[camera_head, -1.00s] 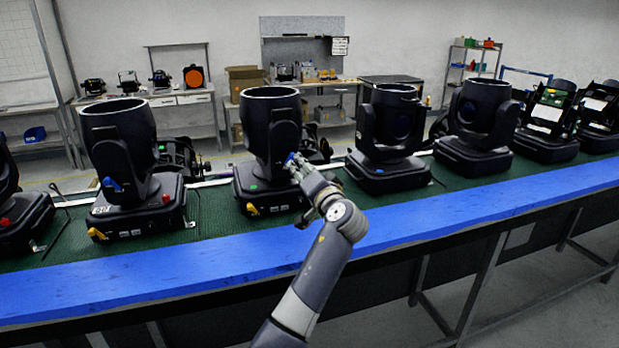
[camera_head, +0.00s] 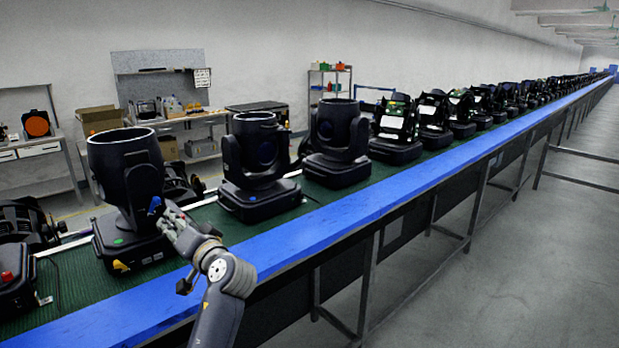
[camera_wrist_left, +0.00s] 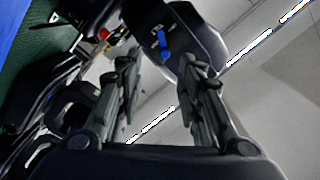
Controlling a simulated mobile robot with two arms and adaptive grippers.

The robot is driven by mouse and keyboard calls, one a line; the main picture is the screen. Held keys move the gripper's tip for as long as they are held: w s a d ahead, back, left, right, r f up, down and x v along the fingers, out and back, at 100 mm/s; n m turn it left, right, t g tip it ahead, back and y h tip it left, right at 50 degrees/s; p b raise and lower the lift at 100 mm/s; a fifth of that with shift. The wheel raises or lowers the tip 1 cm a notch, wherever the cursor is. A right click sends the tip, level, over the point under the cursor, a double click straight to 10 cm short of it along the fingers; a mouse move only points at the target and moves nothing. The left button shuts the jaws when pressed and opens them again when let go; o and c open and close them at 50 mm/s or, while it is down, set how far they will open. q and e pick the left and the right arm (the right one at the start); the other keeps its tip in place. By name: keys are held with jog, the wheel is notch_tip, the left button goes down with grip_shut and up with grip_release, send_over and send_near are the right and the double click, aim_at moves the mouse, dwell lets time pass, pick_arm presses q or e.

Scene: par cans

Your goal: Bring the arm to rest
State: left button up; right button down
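My left gripper (camera_head: 168,218) reaches over the blue belt edge to a black par can (camera_head: 126,180) with a wide round head on a square base. A small blue lever (camera_head: 155,205) on the can's side is right at the fingertips. In the left wrist view the gripper (camera_wrist_left: 158,62) has its two fingers spread apart with nothing between them. The blue lever (camera_wrist_left: 163,44) shows just beyond the fingertips; I cannot tell whether they touch it. My right gripper is in neither view.
More black par cans (camera_head: 257,165) (camera_head: 337,145) stand along the green conveyor (camera_head: 210,212), which has a blue front rail (camera_head: 340,222). Another base with a red knob (camera_head: 10,285) is at the left. The floor (camera_head: 500,270) in front of the conveyor is clear at right.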

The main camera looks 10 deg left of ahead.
pick_arm(q)
jog(key=s+d+f+g+h, duration=0.1)
jog(key=s+d+f+h, duration=0.15)
jog(key=s+f, duration=0.5)
jog(key=s+d+f+m+g+h, duration=0.1)
jog(key=s+d+f+h, duration=0.2)
jog(key=f, duration=0.7)
jog(key=s+d+f+g+h, duration=0.1)
jog(key=s+f+h, duration=0.1)
jog(key=s+f, duration=0.55)
jog(key=s+d+f+m+g+h, duration=0.1)
jog(key=s+d+f+g+h, duration=0.25)
jog(key=s, duration=0.75)
jog(key=s+d+f+m+g+h, duration=0.1)
jog(key=s+d+f+h, duration=0.25)
jog(key=s+d, duration=0.55)
jog(key=s+a+f+g, duration=0.1)
jog(key=s+f, duration=0.1)
jog(key=f, duration=1.2)
jog(key=s+a+f, duration=0.1)
jog(key=s+f, duration=0.1)
jog(key=f, duration=1.2)
jog(key=s+a+f+g, duration=0.1)
jog(key=s+a+f, duration=0.1)
jog(key=s+f, duration=1.3)
jog(key=shift+s+a, duration=0.4)
jog(key=shift+s, duration=0.15)
jog(key=shift+g+y, duration=0.25)
